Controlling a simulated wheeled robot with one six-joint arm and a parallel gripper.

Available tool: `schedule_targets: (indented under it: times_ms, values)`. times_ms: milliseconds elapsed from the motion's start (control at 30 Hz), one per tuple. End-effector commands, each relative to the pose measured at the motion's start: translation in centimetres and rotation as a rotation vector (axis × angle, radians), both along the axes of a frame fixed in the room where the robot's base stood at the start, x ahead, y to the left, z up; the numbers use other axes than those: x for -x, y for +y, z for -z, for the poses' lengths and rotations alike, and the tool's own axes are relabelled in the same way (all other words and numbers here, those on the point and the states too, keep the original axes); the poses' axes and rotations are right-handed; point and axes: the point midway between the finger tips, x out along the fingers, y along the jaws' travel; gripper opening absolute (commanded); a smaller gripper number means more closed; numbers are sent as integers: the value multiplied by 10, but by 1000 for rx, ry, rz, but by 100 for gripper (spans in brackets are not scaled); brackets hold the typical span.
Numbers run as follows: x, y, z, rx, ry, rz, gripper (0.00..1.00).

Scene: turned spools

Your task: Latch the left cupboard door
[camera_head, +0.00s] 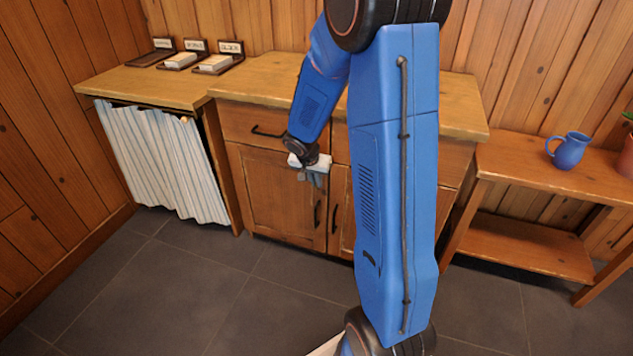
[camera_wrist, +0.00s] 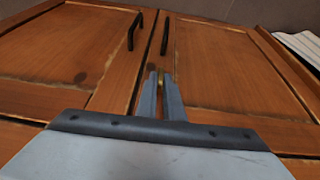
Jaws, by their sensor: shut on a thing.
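The left cupboard door (camera_head: 275,195) is a wooden panel that looks shut in line with its neighbour. In the wrist view, where the floor is at the top, the left door (camera_wrist: 225,75) is on the right. Its dark bar handle (camera_head: 317,213) stands beside the seam between the doors. My gripper (camera_head: 313,179) is at the top of this seam, below the drawers. In the wrist view its two grey fingers (camera_wrist: 160,90) are shut on a small brass latch piece (camera_wrist: 161,78). Most of the latch is hidden between the fingers, so its position cannot be told.
The right door (camera_wrist: 75,50) with its own handle (camera_head: 334,218) is partly behind my arm. A striped curtain (camera_head: 160,160) hangs to the left. A bench with a blue jug (camera_head: 569,151) stands to the right. The tiled floor (camera_head: 190,290) in front is clear.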

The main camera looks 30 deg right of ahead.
Motion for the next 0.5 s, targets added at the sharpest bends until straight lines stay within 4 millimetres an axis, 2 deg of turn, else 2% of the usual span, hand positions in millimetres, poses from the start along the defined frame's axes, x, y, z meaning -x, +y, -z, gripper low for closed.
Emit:
schedule_targets:
  times_ms: [267, 500]
  values:
    - [-5, 3, 1, 93, 117, -3, 0]
    - [-9, 7, 2, 227, 290, -3, 0]
